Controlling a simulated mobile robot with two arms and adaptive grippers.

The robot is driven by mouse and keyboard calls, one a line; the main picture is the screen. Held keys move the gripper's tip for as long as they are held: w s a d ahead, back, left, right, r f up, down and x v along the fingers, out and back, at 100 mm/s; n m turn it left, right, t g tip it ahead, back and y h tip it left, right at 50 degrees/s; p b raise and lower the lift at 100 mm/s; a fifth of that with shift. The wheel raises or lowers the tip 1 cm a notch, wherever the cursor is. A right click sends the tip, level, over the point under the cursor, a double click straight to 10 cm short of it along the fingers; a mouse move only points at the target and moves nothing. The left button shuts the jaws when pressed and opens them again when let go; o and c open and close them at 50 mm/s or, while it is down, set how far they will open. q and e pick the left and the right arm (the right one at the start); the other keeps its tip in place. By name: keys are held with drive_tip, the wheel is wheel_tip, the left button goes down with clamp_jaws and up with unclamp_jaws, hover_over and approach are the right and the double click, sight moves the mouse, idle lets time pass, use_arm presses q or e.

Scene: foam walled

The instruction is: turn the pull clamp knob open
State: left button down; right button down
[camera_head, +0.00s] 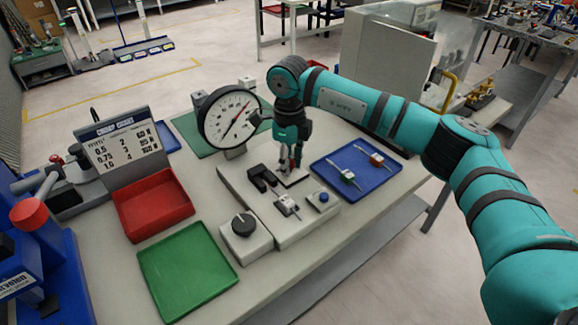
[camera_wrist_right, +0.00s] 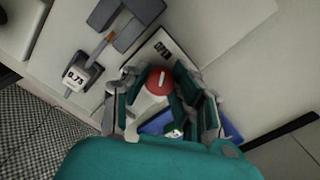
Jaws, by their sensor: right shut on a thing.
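The clamp knob shows in the right wrist view as a red round knob (camera_wrist_right: 159,80) with a pale mark across its top. It stands on the light tester base (camera_head: 309,226), near the base's far end in the head view. My right gripper (camera_head: 290,166) points down at it from above. In the right wrist view the fingers of my right gripper (camera_wrist_right: 163,95) are on both sides of the knob and shut on it. In the head view the fingers mostly hide the knob. My left gripper is in neither view.
A round dial gauge (camera_head: 230,118) stands close behind my gripper. A blue tray (camera_head: 377,185) with two tagged pieces lies to the right. A box with a black dial (camera_head: 245,239), a red tray (camera_head: 153,204) and a green tray (camera_head: 187,270) are to the left.

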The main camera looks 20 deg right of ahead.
drive_tip(key=shift+n+b, duration=0.3)
drive_tip(key=shift+n, duration=0.5)
drive_tip(key=shift+r, duration=0.1)
drive_tip(key=c, duration=1)
unclamp_jaws()
wheel_tip(320, 180, up, 12)
drive_tip(key=shift+f, duration=0.1)
